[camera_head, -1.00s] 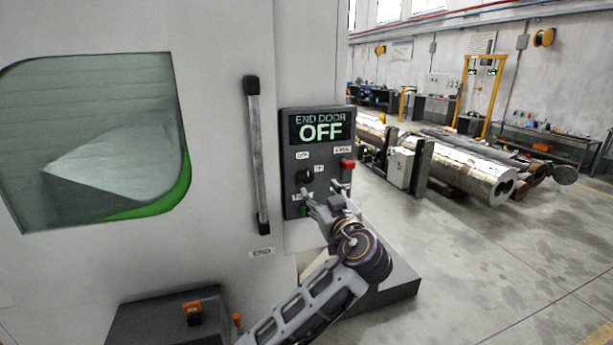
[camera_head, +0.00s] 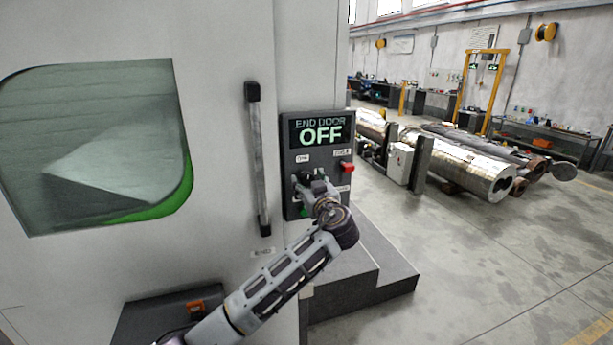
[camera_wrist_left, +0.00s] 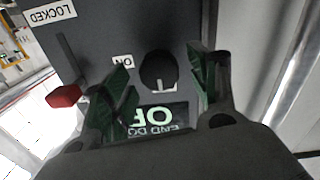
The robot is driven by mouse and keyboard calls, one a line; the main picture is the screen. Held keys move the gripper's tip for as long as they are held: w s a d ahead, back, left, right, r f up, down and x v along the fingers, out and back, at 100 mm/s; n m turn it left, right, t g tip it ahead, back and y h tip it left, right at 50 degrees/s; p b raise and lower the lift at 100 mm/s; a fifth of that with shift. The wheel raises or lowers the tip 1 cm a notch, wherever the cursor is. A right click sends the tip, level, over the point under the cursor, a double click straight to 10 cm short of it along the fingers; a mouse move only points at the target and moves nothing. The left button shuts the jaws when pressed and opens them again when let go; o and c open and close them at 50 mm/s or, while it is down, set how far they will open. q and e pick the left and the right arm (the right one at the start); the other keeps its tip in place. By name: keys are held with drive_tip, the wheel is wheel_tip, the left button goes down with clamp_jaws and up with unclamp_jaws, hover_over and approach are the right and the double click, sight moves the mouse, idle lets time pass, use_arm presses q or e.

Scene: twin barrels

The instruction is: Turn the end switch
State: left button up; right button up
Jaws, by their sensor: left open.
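The end switch is a round black knob (camera_wrist_left: 158,70) with a pale mark, on the dark control panel (camera_head: 333,160). In the head view my gripper mostly hides the knob. The panel's display (camera_head: 320,131) reads "END DOOR OFF". My left gripper (camera_head: 308,181) is in front of the knob. In the left wrist view my left gripper (camera_wrist_left: 164,84) is open, with one finger on each side of the knob. I cannot tell whether the fingers touch it. My right gripper is not in view.
A red switch (camera_head: 346,167) sits right of the knob; it also shows in the left wrist view (camera_wrist_left: 64,96). A vertical door handle (camera_head: 258,158) stands left of the panel. A grey step (camera_head: 365,290) lies below. The floor at right is clear nearby.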

use_arm(q)
drive_tip(key=shift+p+x, duration=0.35)
drive_tip(key=shift+x, duration=1.1)
drive_tip(key=c, duration=1)
